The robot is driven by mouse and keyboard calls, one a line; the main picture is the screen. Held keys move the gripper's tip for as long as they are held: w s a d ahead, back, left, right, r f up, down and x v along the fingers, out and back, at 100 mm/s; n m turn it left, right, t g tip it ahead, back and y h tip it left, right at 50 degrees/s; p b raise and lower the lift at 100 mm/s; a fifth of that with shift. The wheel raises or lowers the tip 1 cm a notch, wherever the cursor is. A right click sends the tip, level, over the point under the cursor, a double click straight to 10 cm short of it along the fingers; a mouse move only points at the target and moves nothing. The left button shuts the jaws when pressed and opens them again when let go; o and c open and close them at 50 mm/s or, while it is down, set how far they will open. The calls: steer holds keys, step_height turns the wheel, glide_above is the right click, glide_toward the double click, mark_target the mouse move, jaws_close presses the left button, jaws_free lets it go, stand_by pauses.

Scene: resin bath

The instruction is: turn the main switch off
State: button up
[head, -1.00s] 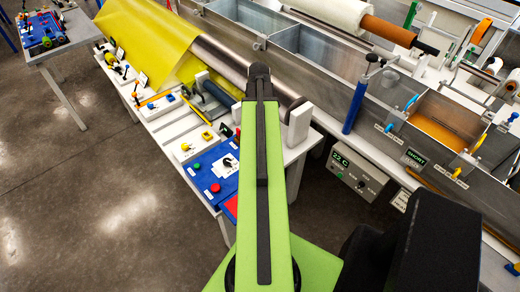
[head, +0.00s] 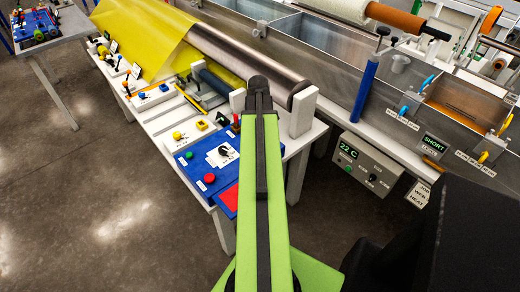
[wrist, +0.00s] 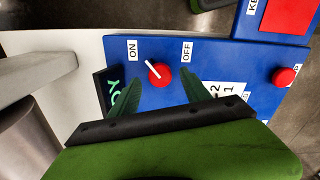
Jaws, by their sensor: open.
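The main switch (wrist: 160,74) is a red round knob with a white pointer, on a blue panel (wrist: 218,62) in the wrist view. Its pointer slants up-left, toward the ON label (wrist: 132,49). The OFF label (wrist: 187,51) is up-right of the knob. My gripper (wrist: 163,86) is open, with one dark green finger on each side of the knob in the picture. I cannot tell whether the fingers touch it. In the head view the blue panel (head: 188,162) shows left of my green arm; my gripper is hidden there.
A red button (wrist: 284,77) sits right of the switch in the wrist view, with a red plate (wrist: 285,14) above it. A dark display (wrist: 115,88) with green letters stands left. In the head view a metal roller (head: 262,65) lies beyond the panel.

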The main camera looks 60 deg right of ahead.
steer(key=shift+f+b, duration=0.35)
steer(key=shift+f, duration=0.55)
steer(key=shift+r, duration=0.1)
steer(key=shift+c, duration=0.4)
